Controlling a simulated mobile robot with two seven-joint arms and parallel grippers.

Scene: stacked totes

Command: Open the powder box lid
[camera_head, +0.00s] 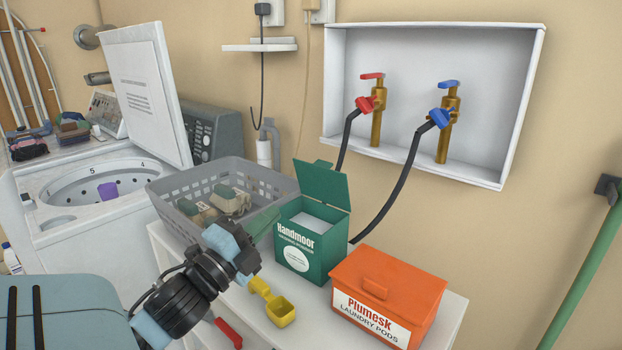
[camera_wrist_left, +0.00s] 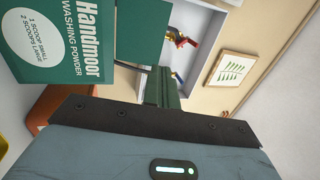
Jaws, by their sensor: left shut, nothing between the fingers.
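The green Handmoor powder box (camera_head: 297,262) stands on the white surface, with pale powder showing in its top. Its lid (camera_head: 322,185) is raised and stands open at the back edge. My left gripper (camera_head: 268,218) is beside the box's left side, its fingers shut and empty. In the left wrist view the closed fingers (camera_wrist_left: 165,80) point past the box front (camera_wrist_left: 95,55), near the lid (camera_wrist_left: 142,30). I cannot tell whether they touch the box. My right gripper is not in view.
An orange Plumesk pod box (camera_head: 410,282) stands right of the powder box. A yellow scoop (camera_head: 279,310) lies in front. A grey basket (camera_head: 164,198) with cartons is behind on the left, near an open washer (camera_head: 60,180). Hoses run behind the powder box.

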